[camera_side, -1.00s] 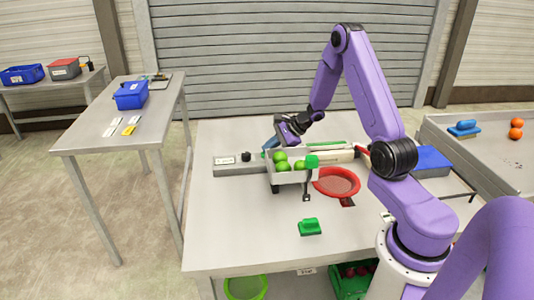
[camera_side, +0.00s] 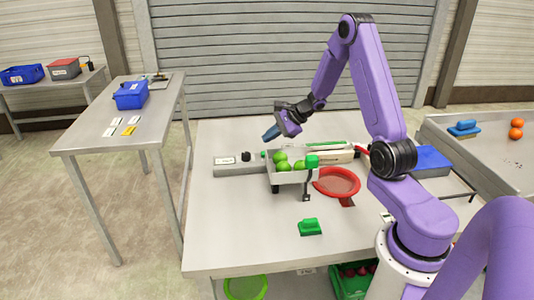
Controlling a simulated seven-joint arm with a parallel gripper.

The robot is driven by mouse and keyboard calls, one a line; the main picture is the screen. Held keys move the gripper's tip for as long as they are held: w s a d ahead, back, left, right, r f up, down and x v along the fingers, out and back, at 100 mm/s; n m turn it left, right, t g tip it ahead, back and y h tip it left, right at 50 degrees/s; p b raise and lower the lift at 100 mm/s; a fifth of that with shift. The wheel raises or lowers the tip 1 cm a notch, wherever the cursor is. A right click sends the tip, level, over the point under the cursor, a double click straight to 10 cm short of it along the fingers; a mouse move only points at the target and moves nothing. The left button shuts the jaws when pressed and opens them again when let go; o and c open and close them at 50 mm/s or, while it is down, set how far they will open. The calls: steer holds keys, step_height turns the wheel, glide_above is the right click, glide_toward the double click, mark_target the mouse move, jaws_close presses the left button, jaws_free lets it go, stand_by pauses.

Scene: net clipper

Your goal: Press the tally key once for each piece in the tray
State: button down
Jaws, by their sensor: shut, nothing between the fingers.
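The grey tray (camera_side: 291,178) stands on the main table and holds several round green pieces (camera_side: 281,160), bunched toward its left and front. A low grey bar (camera_side: 228,168) with a white label lies behind and left of the tray. It carries a black knob (camera_side: 246,157), and a small green button (camera_side: 264,154) shows at its right end; I cannot tell for certain which is the tally key. My gripper (camera_side: 269,135) is shut and empty, its blue fingertips pointing down-left above the green button, apart from it. The lower pieces are partly hidden by the tray wall.
A green block (camera_side: 309,227) sits in front. A blue box (camera_side: 431,161) is at the right. The front left table is clear.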

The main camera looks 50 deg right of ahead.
steer(key=shift+r, duration=1.25)
stand_by(1.6)
step_height(320, 180, up, 4)
steer(key=shift+f, duration=0.1)
stand_by(0.4)
steer(key=shift+f, duration=4.4)
steer(key=shift+f, duration=0.15)
steer(key=shift+f, duration=0.25)
